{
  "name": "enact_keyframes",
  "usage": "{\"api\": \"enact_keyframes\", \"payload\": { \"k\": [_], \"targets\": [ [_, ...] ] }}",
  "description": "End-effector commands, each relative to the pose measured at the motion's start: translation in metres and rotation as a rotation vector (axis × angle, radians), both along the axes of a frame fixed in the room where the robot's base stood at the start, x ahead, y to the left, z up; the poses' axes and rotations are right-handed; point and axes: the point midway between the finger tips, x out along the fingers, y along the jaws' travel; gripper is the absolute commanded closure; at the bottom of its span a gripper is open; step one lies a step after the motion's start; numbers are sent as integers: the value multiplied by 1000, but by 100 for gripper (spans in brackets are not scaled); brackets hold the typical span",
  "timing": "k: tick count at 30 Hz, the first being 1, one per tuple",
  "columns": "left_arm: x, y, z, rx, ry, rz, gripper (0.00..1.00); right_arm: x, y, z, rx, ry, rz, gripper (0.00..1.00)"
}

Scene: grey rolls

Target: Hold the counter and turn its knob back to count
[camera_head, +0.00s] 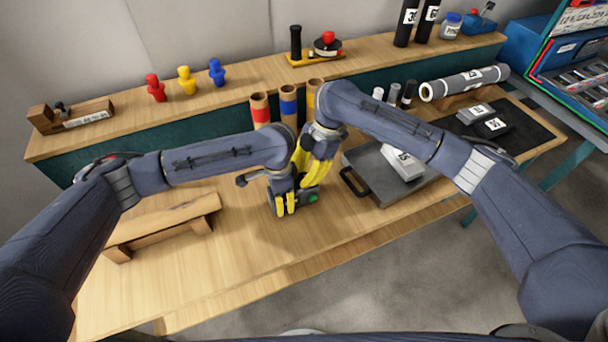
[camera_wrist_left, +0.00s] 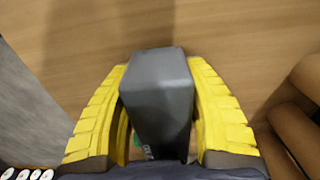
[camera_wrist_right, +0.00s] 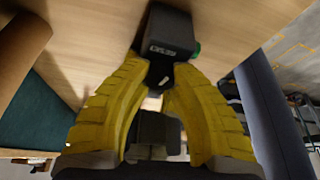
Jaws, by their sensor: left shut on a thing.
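The counter is a dark grey box with a green button on its side and a white number display. It shows in the right wrist view (camera_wrist_right: 172,30), the left wrist view (camera_wrist_left: 158,85) and the head view (camera_head: 312,190). My left gripper (camera_head: 286,204) is shut on the counter's body, one yellow finger on each side, low over the table. My right gripper (camera_head: 308,172) is just above and behind it. In the right wrist view the dark knob (camera_wrist_right: 159,75) lies between its fingertips. The frames do not show whether they grip it.
A wooden stand (camera_head: 165,222) is on the left of the table. A grey tray (camera_head: 375,172) with a labelled box is on the right. Cardboard tubes (camera_head: 288,106) stand close behind the grippers. The table's front is clear.

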Motion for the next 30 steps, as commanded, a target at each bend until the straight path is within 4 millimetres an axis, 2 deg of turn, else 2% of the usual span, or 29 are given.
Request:
{"api": "enact_keyframes", "payload": {
  "k": [1,4,17,30],
  "targets": [
    [-1,1,-2,2,3,0,94,0,0,0,0,0,0,89],
    [-1,1,-2,2,3,0,94,0,0,0,0,0,0,100],
    [-1,1,-2,2,3,0,94,-1,1,0,1,1,-24,100],
    [-1,0,-2,1,3,1,94,-2,2,1,1,2,-290,100]
  ]
}}
